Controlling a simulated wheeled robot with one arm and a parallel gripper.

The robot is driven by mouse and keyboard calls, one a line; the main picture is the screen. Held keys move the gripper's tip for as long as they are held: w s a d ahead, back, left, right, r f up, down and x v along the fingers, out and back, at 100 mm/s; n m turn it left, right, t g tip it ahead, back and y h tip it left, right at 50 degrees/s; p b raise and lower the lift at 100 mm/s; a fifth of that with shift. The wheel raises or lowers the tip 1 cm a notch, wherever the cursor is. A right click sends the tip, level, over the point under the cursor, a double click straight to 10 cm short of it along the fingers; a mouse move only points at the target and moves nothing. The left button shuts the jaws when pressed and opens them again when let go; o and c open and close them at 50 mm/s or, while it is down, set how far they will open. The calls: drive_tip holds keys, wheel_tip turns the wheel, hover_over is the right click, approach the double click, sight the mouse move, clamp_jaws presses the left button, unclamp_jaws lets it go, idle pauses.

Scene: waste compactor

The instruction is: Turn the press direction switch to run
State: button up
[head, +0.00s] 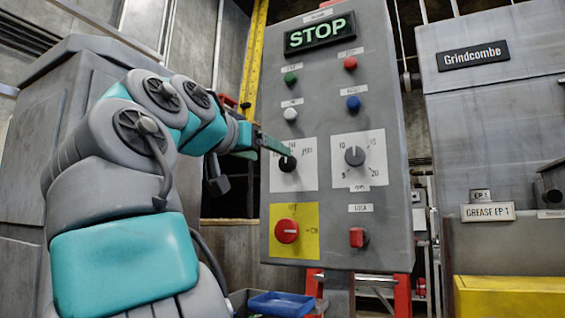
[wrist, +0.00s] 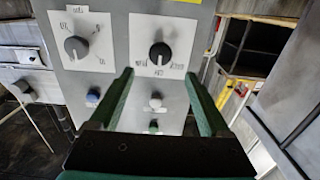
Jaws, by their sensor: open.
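A grey control panel (head: 330,130) stands upright in front of me. A black rotary knob (head: 287,163) sits on a white plate at its left; it also shows, inverted, in the wrist view (wrist: 160,53). The plate's small lettering and the knob's pointer are too unclear to read, so I cannot tell its setting. My gripper (head: 274,148) is at the upper edge of this plate, close to the knob. In the wrist view my gripper (wrist: 159,73) is open, its two green fingers apart, with the knob between and just beyond the tips. No contact is visible.
A grey dial (head: 355,156) is right of the black knob. Green, red, white and blue buttons (head: 353,103) are above, under a lit STOP sign (head: 320,33). A red knob (head: 287,231) on yellow and a red switch (head: 358,237) are below. A blue tray (head: 280,304) lies low.

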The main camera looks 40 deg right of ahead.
sight(286, 161)
drive_tip(key=p+x, duration=0.1)
drive_tip(key=x, duration=0.6)
drive_tip(key=shift+w+d, duration=0.1)
drive_tip(key=shift+d, duration=0.15)
drive_tip(key=shift+c, duration=0.3)
clamp_jaws()
